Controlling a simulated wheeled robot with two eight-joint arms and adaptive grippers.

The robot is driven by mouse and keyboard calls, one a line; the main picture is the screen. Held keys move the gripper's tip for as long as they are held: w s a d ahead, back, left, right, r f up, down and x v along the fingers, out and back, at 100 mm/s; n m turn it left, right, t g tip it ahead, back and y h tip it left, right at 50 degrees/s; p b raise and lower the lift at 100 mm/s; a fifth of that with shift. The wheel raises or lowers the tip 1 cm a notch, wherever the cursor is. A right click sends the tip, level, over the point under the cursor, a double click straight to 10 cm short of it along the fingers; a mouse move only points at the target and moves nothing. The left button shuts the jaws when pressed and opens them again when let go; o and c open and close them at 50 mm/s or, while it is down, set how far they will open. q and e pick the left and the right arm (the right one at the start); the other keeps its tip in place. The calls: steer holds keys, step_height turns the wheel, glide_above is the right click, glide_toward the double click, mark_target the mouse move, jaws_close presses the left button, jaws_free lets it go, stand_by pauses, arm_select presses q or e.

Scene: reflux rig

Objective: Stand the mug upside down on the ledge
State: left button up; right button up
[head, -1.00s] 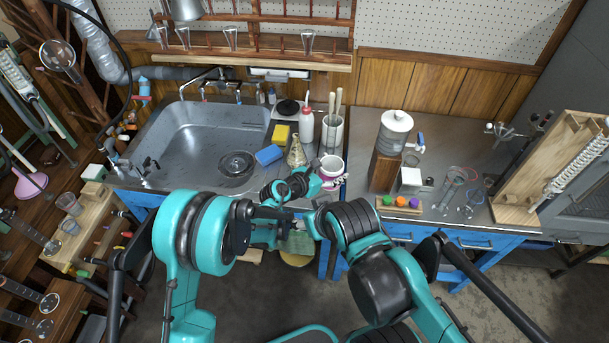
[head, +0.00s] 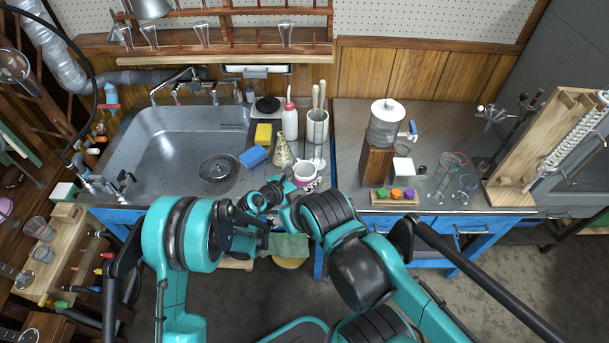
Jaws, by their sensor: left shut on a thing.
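The fingertips are small and partly hidden, and I cannot tell whether the mug touches the counter. My right arm crosses in front, and its gripper is not visible. I cannot tell which surface is the ledge.
The sink (head: 165,155) lies to the left. A blue sponge (head: 253,157), a yellow sponge (head: 263,134), a conical flask (head: 283,153), a white bottle (head: 290,122) and a tool holder (head: 317,130) stand close behind the mug. A jug on a wooden block (head: 378,165) is to the right.

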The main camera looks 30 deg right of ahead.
arm_select(q)
steer(key=shift+f, duration=0.2)
steer(key=o, duration=1.4)
steer(key=shift+r, duration=0.15)
steer(key=shift+a+r, duration=0.2)
steer(key=shift+a, duration=0.05)
steer(key=p+v, duration=0.3)
steer(key=v, duration=0.8)
steer(key=shift+s+a, duration=0.15)
steer(key=shift+r, duration=0.1)
